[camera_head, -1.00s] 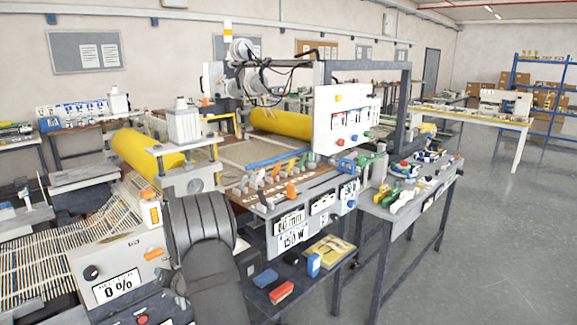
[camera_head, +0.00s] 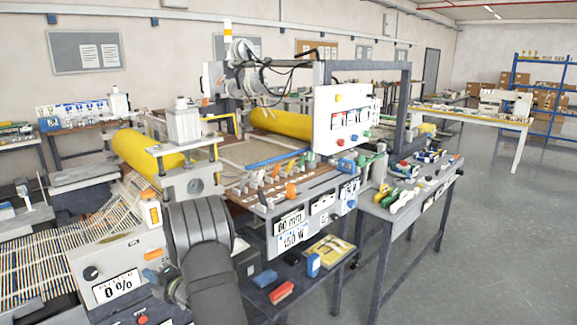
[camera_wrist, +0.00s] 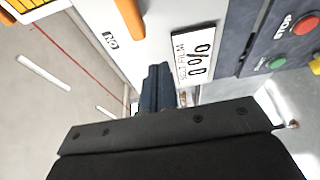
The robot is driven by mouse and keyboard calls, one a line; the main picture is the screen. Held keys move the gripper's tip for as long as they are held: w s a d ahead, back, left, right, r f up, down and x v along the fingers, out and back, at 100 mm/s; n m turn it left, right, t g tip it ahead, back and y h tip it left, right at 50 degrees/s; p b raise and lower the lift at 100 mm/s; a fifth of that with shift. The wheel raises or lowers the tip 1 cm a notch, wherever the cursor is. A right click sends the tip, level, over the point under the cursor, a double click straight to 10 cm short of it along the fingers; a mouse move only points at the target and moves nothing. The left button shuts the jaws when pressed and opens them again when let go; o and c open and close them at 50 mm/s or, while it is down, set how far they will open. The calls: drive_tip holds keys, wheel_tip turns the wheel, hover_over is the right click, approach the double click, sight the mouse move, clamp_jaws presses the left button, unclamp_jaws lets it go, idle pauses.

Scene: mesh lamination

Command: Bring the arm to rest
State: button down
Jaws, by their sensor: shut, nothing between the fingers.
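My gripper (camera_wrist: 158,88) shows in the wrist view as two dark fingers close together, shut with nothing between them. It points toward the white control panel (camera_wrist: 80,12) with its 0% display (camera_wrist: 193,55). In the head view my dark arm stands in front of the machine's near side, right of the same white panel (camera_head: 75,258) and its 0% display (camera_head: 117,286). The fingertips cannot be made out in the head view. I cannot tell how far they are from the panel.
An orange lever (camera_wrist: 130,18), a red stop button (camera_wrist: 305,22) and a green button (camera_wrist: 276,63) are near the gripper. Yellow rollers (camera_head: 145,151) lie behind my arm. A lower shelf holds a red-topped block (camera_head: 282,291). Open floor (camera_head: 480,240) lies to the right.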

drive_tip(key=shift+v, duration=2.9)
drive_tip(key=shift+a, duration=0.15)
